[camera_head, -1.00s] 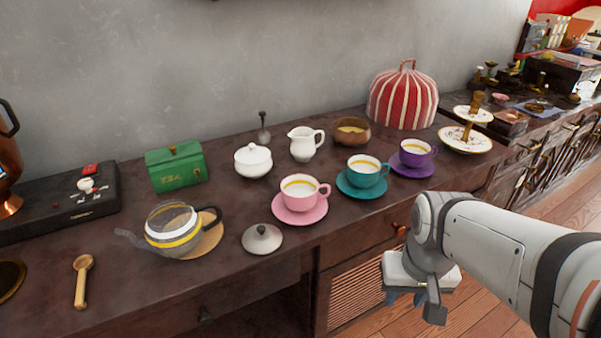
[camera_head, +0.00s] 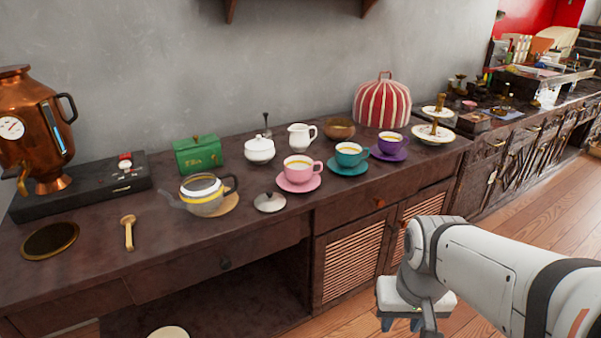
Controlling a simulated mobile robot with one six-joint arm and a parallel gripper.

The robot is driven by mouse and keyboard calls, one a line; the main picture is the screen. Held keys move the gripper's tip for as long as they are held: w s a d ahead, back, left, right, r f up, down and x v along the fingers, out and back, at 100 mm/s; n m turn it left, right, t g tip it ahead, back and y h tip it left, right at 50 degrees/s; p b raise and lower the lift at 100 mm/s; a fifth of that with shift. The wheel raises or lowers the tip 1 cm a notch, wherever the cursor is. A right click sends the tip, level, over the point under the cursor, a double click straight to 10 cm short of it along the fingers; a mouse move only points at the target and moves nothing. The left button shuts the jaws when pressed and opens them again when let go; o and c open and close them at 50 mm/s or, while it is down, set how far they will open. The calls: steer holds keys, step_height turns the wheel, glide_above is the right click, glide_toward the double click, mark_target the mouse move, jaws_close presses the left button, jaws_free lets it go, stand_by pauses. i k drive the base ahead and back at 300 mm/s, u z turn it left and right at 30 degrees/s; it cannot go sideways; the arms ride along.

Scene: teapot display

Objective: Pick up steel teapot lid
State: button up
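The steel teapot lid (camera_head: 270,202) lies flat on the dark wooden counter, its small dark knob upward. It sits between the open-topped steel teapot with a yellow band (camera_head: 203,195) on its left and the pink cup (camera_head: 299,168) on its right. My gripper (camera_head: 410,325) hangs low at the bottom right, in front of the cabinet and well apart from the lid. Only blue fingertip parts show under its white body. Whether the fingers are open or shut is not clear.
Near the lid stand a pink saucer (camera_head: 299,184), a white sugar bowl (camera_head: 259,149) and a green tea box (camera_head: 198,155). A gold scoop (camera_head: 129,232) lies left of the teapot. A copper urn (camera_head: 33,130) stands far left. The counter (camera_head: 180,243) in front of the teapot is bare.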

mark_target(268, 202)
steer(key=u, duration=0.15)
steer(key=i, duration=0.9)
steer(key=z, duration=0.05)
